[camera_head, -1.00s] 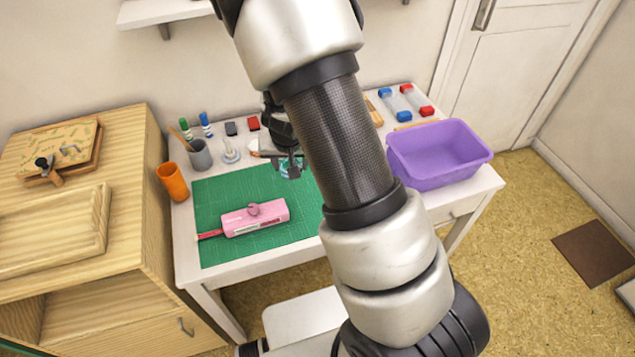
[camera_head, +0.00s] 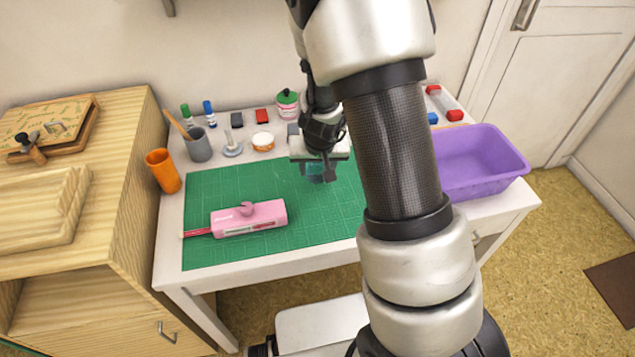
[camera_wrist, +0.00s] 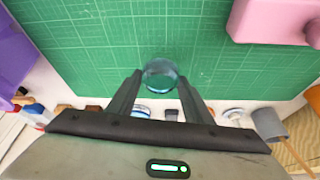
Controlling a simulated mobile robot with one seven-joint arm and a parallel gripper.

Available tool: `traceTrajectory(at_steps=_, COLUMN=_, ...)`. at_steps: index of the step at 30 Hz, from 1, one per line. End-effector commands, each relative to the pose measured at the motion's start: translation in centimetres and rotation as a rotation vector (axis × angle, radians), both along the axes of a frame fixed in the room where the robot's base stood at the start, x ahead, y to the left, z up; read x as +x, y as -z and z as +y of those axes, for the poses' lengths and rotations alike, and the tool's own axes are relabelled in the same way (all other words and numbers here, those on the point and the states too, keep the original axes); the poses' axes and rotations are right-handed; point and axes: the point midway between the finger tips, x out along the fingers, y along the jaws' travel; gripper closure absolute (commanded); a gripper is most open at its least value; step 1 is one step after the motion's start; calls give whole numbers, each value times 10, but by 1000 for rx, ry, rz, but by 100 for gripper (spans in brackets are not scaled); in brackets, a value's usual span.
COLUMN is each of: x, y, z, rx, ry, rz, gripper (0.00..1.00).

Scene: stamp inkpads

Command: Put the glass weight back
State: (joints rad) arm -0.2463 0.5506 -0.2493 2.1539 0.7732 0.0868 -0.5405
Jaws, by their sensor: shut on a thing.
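The glass weight (camera_wrist: 160,75) is a clear, bluish round piece between my fingertips in the wrist view. In the head view the glass weight (camera_head: 315,172) shows as a small teal patch under my gripper (camera_head: 322,168). My gripper (camera_wrist: 160,82) is shut on it, over the far part of the green cutting mat (camera_head: 220,188). I cannot tell whether the weight touches the mat.
A pink device (camera_head: 248,218) lies on the mat's front left. An orange cup (camera_head: 163,171), a grey cup (camera_head: 199,146) and several small items line the left and back. A purple tub (camera_head: 485,165) stands at the right. The mat's middle is clear.

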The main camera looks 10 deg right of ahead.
Motion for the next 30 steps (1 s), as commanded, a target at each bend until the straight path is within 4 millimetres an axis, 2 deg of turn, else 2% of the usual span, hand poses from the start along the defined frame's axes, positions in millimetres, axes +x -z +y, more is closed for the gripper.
traceTrajectory(at_steps=9, x=0, y=39, z=-1, rx=1, ry=2, rz=0, gripper=85)
traceTrajectory(at_steps=21, x=1, y=43, z=0, rx=0, ry=0, rz=-1, gripper=85)
traceTrajectory(at_steps=22, x=0, y=41, z=0, rx=0, ry=0, rz=-1, gripper=49)
traceTrajectory(at_steps=24, x=0, y=41, z=0, rx=0, ry=0, rz=0, gripper=37)
traceTrajectory(at_steps=30, x=0, y=41, z=0, rx=0, ry=0, rz=0, gripper=35)
